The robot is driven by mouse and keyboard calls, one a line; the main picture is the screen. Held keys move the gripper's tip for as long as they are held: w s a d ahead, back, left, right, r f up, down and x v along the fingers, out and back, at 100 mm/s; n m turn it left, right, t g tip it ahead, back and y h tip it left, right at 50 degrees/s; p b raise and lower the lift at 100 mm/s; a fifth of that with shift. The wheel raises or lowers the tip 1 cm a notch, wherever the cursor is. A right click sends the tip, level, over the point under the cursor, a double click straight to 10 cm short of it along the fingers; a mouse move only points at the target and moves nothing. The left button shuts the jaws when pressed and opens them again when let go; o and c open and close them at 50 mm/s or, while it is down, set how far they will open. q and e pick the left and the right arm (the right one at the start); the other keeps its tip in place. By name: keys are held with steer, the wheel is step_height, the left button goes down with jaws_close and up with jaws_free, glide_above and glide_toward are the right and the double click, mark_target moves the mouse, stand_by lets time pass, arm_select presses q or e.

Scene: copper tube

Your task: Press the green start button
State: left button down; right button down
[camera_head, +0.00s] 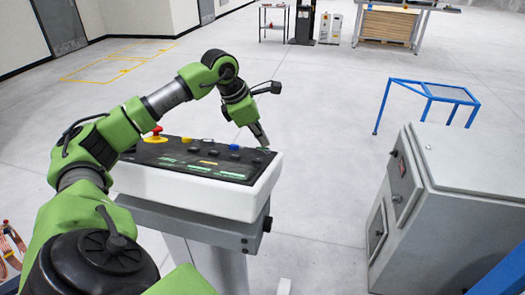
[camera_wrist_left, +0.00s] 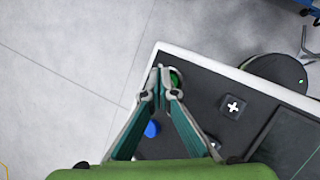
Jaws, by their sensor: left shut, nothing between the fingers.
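The green button (camera_wrist_left: 176,78) shows in the left wrist view near the corner of a dark control panel (camera_wrist_left: 205,80) with a white rim. My left gripper (camera_wrist_left: 160,72) is shut and empty, its fingertips together right beside the button and partly covering it. I cannot tell whether they touch it. In the head view my left gripper (camera_head: 264,143) points down at the far right corner of the control panel (camera_head: 225,172). The green button is hard to make out there, by the fingertips. My right gripper is not in view.
The panel also carries a red emergency stop (camera_head: 156,131) on yellow, a blue button (camera_head: 234,147) and several dark switches. A black knob with a white cross (camera_wrist_left: 233,106) sits near the green button.

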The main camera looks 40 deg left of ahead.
arm_select(q)
steer(key=shift+s+d+f+b, duration=0.15)
steer(key=shift+s+f+b, duration=0.15)
steer(key=shift+f+b, duration=0.3)
stand_by(0.9)
steer(key=shift+r, duration=0.1)
steer(key=shift+w+a+r+p, duration=0.25)
steer(key=shift+w+r+p, duration=0.2)
steer(key=shift+r+p, duration=0.5)
steer(key=r+p, duration=0.1)
steer(key=p, duration=0.1)
steer(key=w+r+p, duration=0.1)
steer(key=r, duration=0.1)
steer(key=a+r+p, duration=0.1)
steer(key=p, duration=0.1)
steer(key=shift+w+r+p, duration=0.2)
steer(key=shift+w+p, duration=0.15)
steer(key=shift+w, duration=0.05)
steer(key=shift+d, duration=0.1)
